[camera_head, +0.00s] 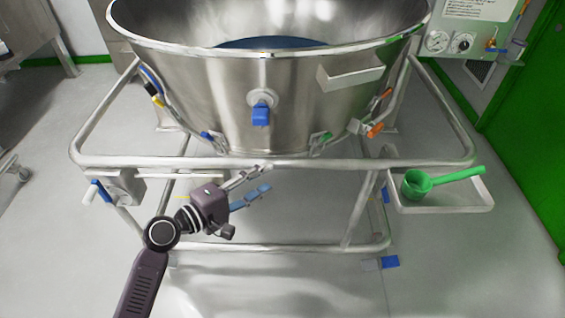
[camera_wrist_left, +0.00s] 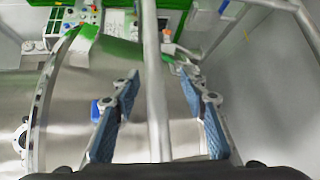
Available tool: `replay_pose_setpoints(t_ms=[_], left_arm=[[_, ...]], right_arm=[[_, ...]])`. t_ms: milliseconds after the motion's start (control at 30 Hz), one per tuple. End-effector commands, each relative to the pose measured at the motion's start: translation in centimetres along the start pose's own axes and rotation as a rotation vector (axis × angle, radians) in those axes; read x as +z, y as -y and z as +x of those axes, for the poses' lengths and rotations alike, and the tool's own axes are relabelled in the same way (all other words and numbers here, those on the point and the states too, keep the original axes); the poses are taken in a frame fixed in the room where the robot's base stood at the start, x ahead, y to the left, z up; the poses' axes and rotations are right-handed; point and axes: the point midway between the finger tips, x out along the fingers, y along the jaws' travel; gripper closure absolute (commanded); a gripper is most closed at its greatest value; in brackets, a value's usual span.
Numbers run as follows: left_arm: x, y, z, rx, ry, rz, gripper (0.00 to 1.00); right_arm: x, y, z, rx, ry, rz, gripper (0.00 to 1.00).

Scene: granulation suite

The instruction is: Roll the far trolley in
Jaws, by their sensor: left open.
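The trolley is a tubular steel frame (camera_head: 420,161) carrying a large polished steel bowl (camera_head: 215,95). Its front rail runs across the head view at mid height. My left gripper (camera_head: 262,180) is at this rail, left of its middle, with fingers pointing right and slightly up. In the left wrist view the gripper (camera_wrist_left: 160,80) is open, blue pads apart, and a steel tube (camera_wrist_left: 154,60) runs between the fingers. Neither pad visibly presses on it; depth and contact are hard to tell. My right gripper is not in view.
A side tray (camera_head: 445,205) on the frame's right holds a green scoop (camera_head: 415,184). A control panel with gauges (camera_head: 462,43) and a green door (camera_head: 535,130) stand at the right. Steel equipment (camera_head: 22,30) stands at the far left. The near floor is clear.

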Motion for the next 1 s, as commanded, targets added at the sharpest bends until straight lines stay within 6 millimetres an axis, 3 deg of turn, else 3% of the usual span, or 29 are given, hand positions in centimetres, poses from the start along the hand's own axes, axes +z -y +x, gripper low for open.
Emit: replay_pose_setpoints(t_ms=[167,600,967,1000], left_arm=[[-0.9,-1.0,1.3,0.036,-0.010,-0.053,0.60],[-0.8,-1.1,7.5,0.033,-0.008,-0.048,0.60],[-0.8,-1.0,8.1,0.031,-0.008,-0.047,0.60],[-0.8,-1.0,8.1,0.031,-0.008,-0.047,0.64]], right_arm=[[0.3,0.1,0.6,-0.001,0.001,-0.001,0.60],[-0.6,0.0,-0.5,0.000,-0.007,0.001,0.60],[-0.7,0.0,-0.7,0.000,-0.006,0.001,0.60],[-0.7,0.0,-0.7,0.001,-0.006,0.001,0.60]])
